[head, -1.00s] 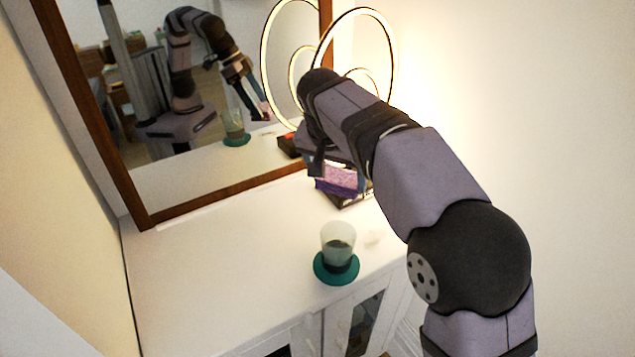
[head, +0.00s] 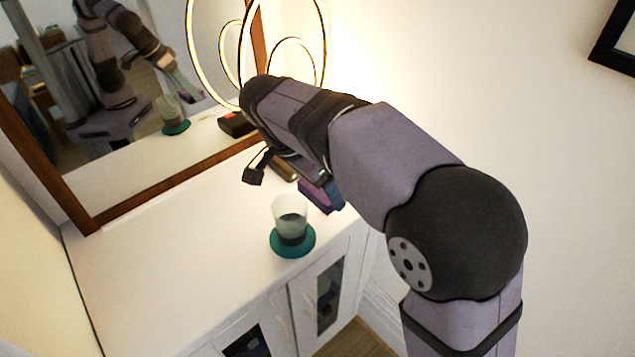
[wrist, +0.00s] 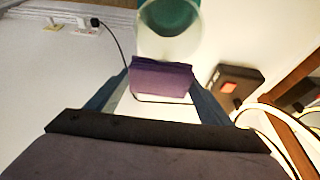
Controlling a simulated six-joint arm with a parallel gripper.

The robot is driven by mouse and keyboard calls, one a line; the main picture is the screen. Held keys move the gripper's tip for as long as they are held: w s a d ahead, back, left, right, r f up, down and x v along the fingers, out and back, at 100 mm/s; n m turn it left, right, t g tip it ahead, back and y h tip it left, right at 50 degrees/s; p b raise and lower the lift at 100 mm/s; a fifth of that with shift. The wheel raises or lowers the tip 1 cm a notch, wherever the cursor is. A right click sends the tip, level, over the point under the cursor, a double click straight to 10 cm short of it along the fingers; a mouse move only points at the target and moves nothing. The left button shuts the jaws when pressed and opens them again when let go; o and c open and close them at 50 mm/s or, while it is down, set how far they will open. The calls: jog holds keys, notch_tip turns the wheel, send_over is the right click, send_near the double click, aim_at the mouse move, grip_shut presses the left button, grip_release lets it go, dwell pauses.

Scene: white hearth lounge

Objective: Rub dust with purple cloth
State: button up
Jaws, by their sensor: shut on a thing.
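The purple cloth (head: 318,196) is held in my gripper (head: 322,186), just right of and behind the cup, beside the cabinet top's right edge. In the wrist view the cloth (wrist: 161,79) is folded and spans between the two blue-grey fingers of my gripper (wrist: 160,88), which are closed on it. I cannot tell whether the cloth touches the surface. I cannot make out the dust; the cloth or my arm may hide it.
A clear cup (head: 291,218) with dark contents stands on a teal coaster (head: 293,241), close to the cloth. A mirror (head: 130,100), a ring lamp (head: 323,40) and a black box (wrist: 236,86) are behind. The white cabinet top (head: 170,255) is clear at left.

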aim_at(322, 219)
notch_tip(322, 219, down, 7)
jog(key=b, duration=0.5)
jog(key=shift+f+b, duration=0.2)
jog(key=shift+b, duration=0.2)
jog(key=shift+w+d+f, duration=0.15)
jog(key=shift+w+d, duration=0.25)
jog(key=shift+c, duration=0.4)
jog(key=shift+w+d+p, duration=0.7)
jog(key=shift+w+d, duration=1.75)
jog(key=shift+s+a+f, duration=0.1)
jog(key=shift+s+a, duration=0.05)
jog(key=shift+a, duration=0.05)
jog(key=shift+s+a+b, duration=0.65)
jog(key=shift+s+a, duration=2.05)
notch_tip(322, 219, up, 8)
jog(key=p, duration=0.6)
jog(key=shift+r, duration=0.2)
